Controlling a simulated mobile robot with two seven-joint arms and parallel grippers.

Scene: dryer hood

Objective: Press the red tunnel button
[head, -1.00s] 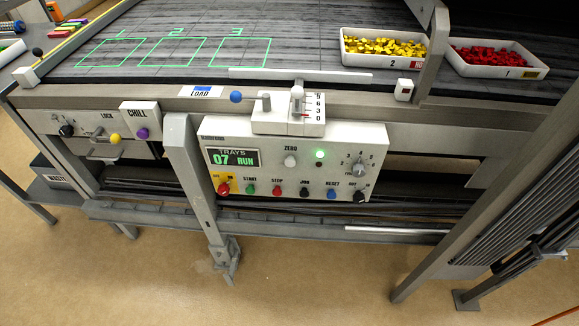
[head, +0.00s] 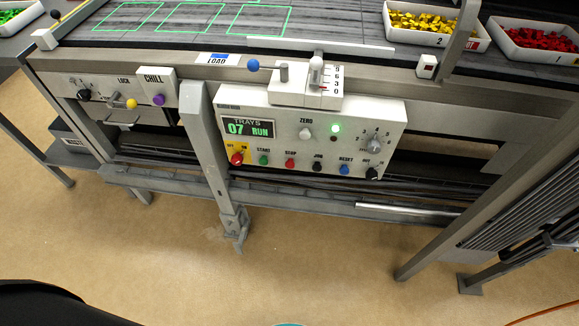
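The control panel (head: 330,125) hangs under the front edge of the conveyor table, with a display reading TRAYS 07 RUN. Along its bottom row are a red knob (head: 237,158) on a yellow OFF/ON plate, a green START button (head: 263,160), a red STOP button (head: 290,163), a black JOG button (head: 317,166) and a blue RESET button (head: 344,169). A small white box (head: 427,65) with a dark reddish mark sits on the edge at right. No label reading "tunnel" is legible. Neither gripper is in view.
A slider unit (head: 305,85) stands above the panel. Left are a purple CHILL knob (head: 158,99) and a yellow-ended lever (head: 131,103). Trays of yellow (head: 422,20) and red (head: 540,36) pieces sit behind. A grey leg (head: 205,140) borders the panel. Open floor (head: 300,265) lies in front.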

